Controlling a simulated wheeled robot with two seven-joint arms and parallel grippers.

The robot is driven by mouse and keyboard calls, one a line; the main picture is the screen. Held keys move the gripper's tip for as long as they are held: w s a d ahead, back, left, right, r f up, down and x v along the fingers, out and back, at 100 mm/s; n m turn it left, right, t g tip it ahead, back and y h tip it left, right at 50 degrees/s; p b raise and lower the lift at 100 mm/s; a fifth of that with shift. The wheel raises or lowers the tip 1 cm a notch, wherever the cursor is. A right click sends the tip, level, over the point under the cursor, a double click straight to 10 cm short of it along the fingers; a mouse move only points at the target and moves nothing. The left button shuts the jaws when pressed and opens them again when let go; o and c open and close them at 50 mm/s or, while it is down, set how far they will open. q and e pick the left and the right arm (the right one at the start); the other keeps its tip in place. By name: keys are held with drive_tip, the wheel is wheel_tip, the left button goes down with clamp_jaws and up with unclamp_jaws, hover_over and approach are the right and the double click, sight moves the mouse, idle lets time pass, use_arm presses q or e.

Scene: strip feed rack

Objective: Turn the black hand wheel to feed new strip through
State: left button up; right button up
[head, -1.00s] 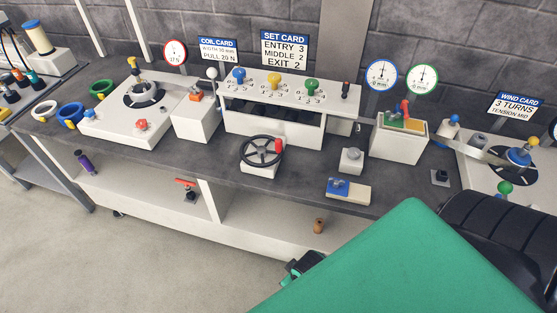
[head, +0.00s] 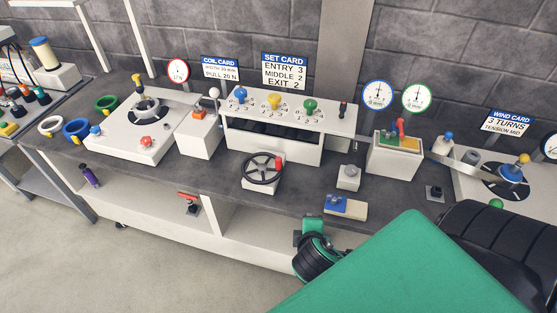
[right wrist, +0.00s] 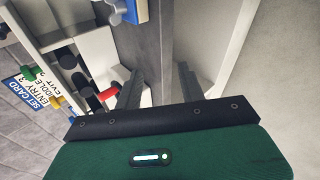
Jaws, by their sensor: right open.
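The black hand wheel (head: 262,169) sits on a white block at the front of the bench, left of centre in the head view. Its red grip (head: 279,162) is at the upper right of the rim. The red grip also shows in the right wrist view (right wrist: 107,94), left of the fingers, with the wheel partly hidden. My right gripper (right wrist: 158,86) has its two dark fingers apart with nothing between them. In the head view, green and black parts of my right arm (head: 316,256) are below and right of the wheel, clear of it. My left gripper is not in view.
The white strip feed rack (head: 275,142) with blue, yellow and green knobs stands behind the wheel. A grey knob block (head: 348,177) and a blue-topped block (head: 345,207) stand to its right. The set card (head: 285,70) reads entry 3, middle 2, exit 2. Bench space left of the wheel is clear.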

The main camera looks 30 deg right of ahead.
drive_tip(key=w+d+r+n+t+h, duration=0.2)
drive_tip(key=w+n+t+h, duration=0.15)
drive_tip(key=w+n, duration=0.45)
drive_tip(key=n+t+y, duration=0.2)
drive_tip(key=n+t, duration=0.3)
drive_tip(key=n, duration=0.7)
approach(279, 164)
drive_tip(key=p+x, duration=0.3)
drive_tip(key=x, duration=0.8)
drive_tip(key=shift+w+d+r+p, duration=0.1)
drive_tip(key=shift+p, duration=0.2)
clamp_jaws()
